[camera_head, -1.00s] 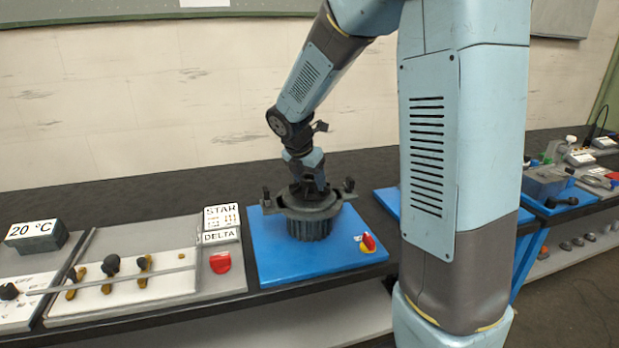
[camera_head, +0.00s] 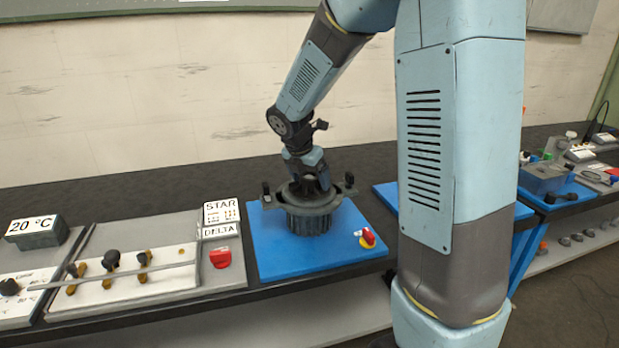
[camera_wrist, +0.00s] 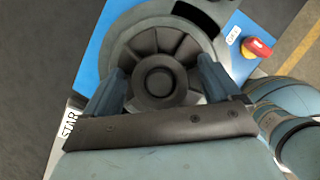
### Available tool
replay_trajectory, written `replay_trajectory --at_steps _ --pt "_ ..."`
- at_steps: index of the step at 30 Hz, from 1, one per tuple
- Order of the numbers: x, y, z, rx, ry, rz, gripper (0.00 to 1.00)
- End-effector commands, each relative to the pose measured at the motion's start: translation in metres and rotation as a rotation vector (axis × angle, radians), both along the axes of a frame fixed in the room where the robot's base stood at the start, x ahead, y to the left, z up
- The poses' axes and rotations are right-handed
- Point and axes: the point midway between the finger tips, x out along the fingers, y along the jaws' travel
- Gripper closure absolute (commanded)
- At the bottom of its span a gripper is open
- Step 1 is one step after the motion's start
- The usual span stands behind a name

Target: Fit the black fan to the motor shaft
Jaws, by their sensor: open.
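The black fan (camera_wrist: 159,62) shows in the wrist view as a dark bladed disc with a round hub, lying in the ring-shaped top of the motor (camera_head: 312,219). The motor shaft is hidden, so I cannot tell how the fan sits on it. The motor stands upright on a blue board (camera_head: 275,262) in the head view. My gripper (camera_wrist: 160,85) is open, with one finger on each side of the fan's hub. In the head view my gripper (camera_head: 309,183) is low over the motor's top, and the fan is hard to make out there.
A red and yellow switch (camera_head: 367,238) sits at the board's front right; it also shows in the wrist view (camera_wrist: 257,48). Left of the board is a panel with a red knob (camera_head: 220,257) and star-delta labels (camera_head: 221,213). The dark bench behind is clear.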

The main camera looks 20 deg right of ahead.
Motion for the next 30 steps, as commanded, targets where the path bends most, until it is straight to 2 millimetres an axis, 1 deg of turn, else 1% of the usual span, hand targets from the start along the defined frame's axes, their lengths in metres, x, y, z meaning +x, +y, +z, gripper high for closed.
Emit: replay_trajectory --at_steps 5,8,21,25,30 --pt "-0.002 0.003 0.008 -0.001 -0.002 0.002 0.1" --pt "-0.005 0.007 0.021 0.001 -0.004 0.002 0.1" --pt "-0.026 0.032 0.098 0.0 -0.003 0.001 0.1" --pt "-0.03 0.037 0.114 0.001 -0.002 0.0 0.1" --pt "-0.033 0.04 0.125 0.001 -0.001 -0.001 0.1"
